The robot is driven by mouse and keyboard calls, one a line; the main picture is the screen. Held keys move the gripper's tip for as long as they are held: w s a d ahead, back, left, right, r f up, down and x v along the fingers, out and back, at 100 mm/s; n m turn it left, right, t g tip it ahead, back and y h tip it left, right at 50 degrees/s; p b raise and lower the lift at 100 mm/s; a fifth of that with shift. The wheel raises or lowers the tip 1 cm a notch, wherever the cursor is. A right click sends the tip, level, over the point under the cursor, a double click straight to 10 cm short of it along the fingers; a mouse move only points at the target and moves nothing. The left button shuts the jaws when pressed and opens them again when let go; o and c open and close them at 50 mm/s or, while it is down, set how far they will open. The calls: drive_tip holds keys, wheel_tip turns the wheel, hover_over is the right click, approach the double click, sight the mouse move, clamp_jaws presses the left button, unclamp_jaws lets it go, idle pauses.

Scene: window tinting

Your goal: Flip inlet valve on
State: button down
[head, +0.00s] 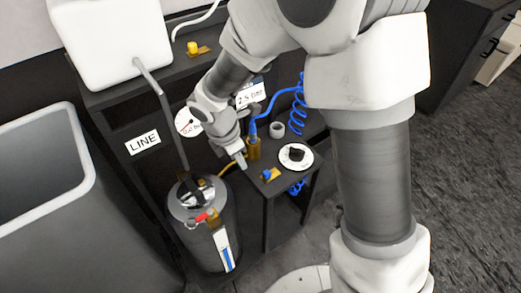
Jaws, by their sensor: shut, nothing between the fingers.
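My gripper (241,161) points down over the dark stand, its fingers shut and empty. It is just left of a brass fitting (254,149) with a blue coiled hose. A small valve with a blue handle on a brass plate (268,175) sits on the stand's front edge, a little right of and below my fingertips, apart from them in the picture. A yellow-knobbed valve (193,48) is on the back shelf. A red-handled fitting (203,217) is on the grey tank (212,243). No label tells me which one is the inlet valve.
A black knob on a white dial (295,156) stands right of the blue-handled valve. A blue coiled hose (297,107) rises behind it. A grey bin (60,220) is at left, and a white container (105,40) is on the shelf. Open floor lies at right.

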sight(267, 175)
drive_tip(key=shift+w+a+f+n, duration=0.15)
drive_tip(key=shift+a+f+n, duration=0.1)
drive_tip(key=shift+f, duration=0.25)
drive_tip(key=shift+w+a+f+n, duration=0.15)
drive_tip(key=shift+f+n, duration=0.1)
drive_tip(key=shift+f, duration=0.25)
drive_tip(key=w+d+f+b, duration=0.1)
drive_tip(key=f, duration=0.2)
drive_tip(key=w+d+f+b, duration=0.1)
drive_tip(key=d+f+b, duration=0.1)
drive_tip(key=f, duration=0.1)
drive_tip(key=w+d+f+b, duration=0.1)
drive_tip(key=f+b, duration=0.1)
drive_tip(key=f, duration=0.1)
drive_tip(key=shift+d+f, duration=0.25)
drive_tip(key=shift+f, duration=0.15)
drive_tip(key=shift+w+d, duration=0.25)
drive_tip(key=shift+d, duration=0.25)
